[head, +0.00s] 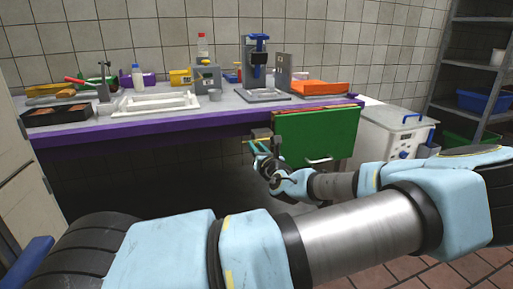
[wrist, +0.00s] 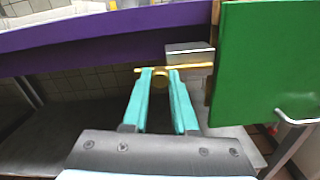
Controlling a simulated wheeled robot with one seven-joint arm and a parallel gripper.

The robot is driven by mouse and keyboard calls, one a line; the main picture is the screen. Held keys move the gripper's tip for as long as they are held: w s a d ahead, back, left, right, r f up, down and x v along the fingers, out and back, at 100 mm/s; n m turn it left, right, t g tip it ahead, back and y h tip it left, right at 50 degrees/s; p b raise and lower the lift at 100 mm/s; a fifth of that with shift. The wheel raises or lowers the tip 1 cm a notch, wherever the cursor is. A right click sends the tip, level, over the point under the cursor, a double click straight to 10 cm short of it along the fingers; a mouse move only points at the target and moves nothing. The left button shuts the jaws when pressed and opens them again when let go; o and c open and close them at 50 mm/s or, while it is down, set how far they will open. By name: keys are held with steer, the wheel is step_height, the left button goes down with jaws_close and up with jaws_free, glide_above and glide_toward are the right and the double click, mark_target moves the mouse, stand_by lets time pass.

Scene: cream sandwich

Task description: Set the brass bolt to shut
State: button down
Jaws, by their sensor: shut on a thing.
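The brass bolt (wrist: 200,65) is a thin horizontal rod with a round knob (wrist: 162,77) in the wrist view, lying just under the purple counter edge at the left side of the green door (wrist: 262,60). In the head view the bolt (head: 250,140) shows small beside the green door (head: 315,138). My gripper (wrist: 160,75) has its teal fingertips closed around the bolt's knob. A grey metal block (wrist: 190,47) sits above the rod near the door's edge. The fingertips partly hide the rod and knob.
A white appliance (head: 395,135) stands right of the door. A door handle (wrist: 295,118) juts out. Space below the counter is open.

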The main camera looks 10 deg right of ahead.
stand_by(0.8)
steer(key=shift+w+d+p, duration=0.15)
steer(key=shift+d+p, duration=0.2)
steer(key=shift+d, duration=0.65)
steer(key=shift+w+d+p, duration=0.1)
steer(key=shift+d+p, duration=0.25)
steer(key=shift+d, duration=0.6)
steer(key=c, duration=0.7)
jaws_free()
steer(key=shift+s, duration=0.15)
glide_toward(265, 140)
steer(key=s, duration=0.4)
steer(key=shift+s+d+f, duration=0.15)
steer(key=shift+s+d, duration=0.05)
